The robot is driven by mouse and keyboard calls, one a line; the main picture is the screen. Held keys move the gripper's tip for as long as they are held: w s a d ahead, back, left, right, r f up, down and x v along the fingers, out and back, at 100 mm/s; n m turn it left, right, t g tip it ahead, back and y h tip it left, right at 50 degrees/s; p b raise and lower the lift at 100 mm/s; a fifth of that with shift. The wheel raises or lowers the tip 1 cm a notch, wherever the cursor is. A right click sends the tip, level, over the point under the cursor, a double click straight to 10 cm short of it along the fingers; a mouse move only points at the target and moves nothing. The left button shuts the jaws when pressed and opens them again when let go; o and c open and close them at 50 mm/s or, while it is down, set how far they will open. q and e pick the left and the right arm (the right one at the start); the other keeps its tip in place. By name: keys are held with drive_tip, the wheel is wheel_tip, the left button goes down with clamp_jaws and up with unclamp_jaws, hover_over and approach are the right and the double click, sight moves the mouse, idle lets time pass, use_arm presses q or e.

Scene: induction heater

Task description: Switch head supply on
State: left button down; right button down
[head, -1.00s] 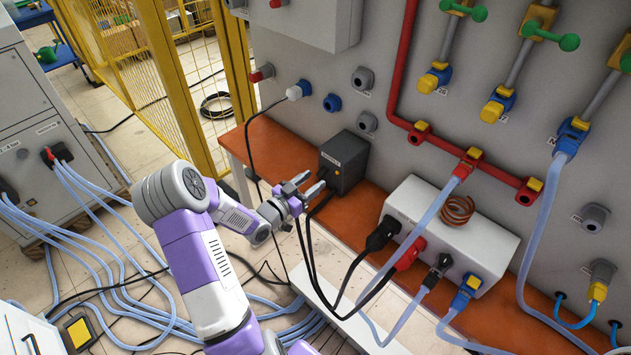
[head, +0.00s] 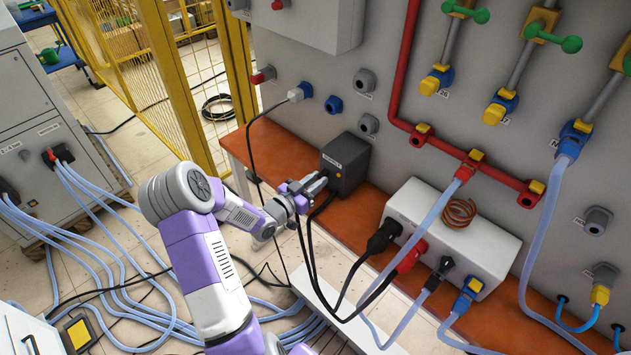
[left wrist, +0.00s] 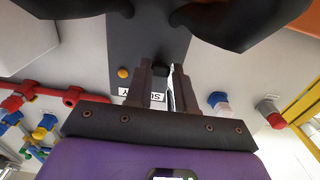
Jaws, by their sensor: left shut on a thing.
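The head supply is a black box (head: 345,163) on the orange-brown shelf, against the grey panel. My left gripper (head: 318,184) is at its front face. In the left wrist view the box face (left wrist: 130,45) shows an orange round lamp or button (left wrist: 123,73) and a partly covered white label (left wrist: 126,91). My left fingers (left wrist: 161,85) are closed on a small black switch (left wrist: 161,71) on that face. The switch's position cannot be told. My right gripper is not in view.
Black cables (head: 312,250) hang below my left gripper. A white box (head: 452,235) with a copper coil (head: 459,213) stands right of the supply, with plugs and hoses in its front. A red pipe (head: 396,85) runs along the panel. The shelf (head: 268,150) left of the supply is mostly clear.

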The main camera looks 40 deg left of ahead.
sight(323, 173)
use_arm(q)
drive_tip(key=shift+r+g+p, duration=0.3)
drive_tip(key=shift+p, duration=0.25)
drive_tip(key=r+g+p, duration=0.1)
drive_tip(key=g+p, duration=0.2)
drive_tip(key=p, duration=0.3)
drive_tip(key=r+g+p, duration=0.1)
drive_tip(key=g+p, duration=0.2)
drive_tip(key=p, duration=0.3)
drive_tip(key=r+g+p, duration=0.1)
drive_tip(key=g+p, duration=0.1)
drive_tip(key=p, duration=0.4)
drive_tip(key=shift+w+r+g+y+p, duration=0.3)
drive_tip(key=shift+w+r+g+y, duration=0.05)
drive_tip(key=shift+g+y, duration=0.05)
drive_tip(key=shift+w+f+g+p, duration=0.1)
drive_tip(key=shift+g+p, duration=0.3)
drive_tip(key=shift+p, duration=0.5)
drive_tip(key=c, duration=1)
unclamp_jaws()
drive_tip(key=shift+o, duration=0.2)
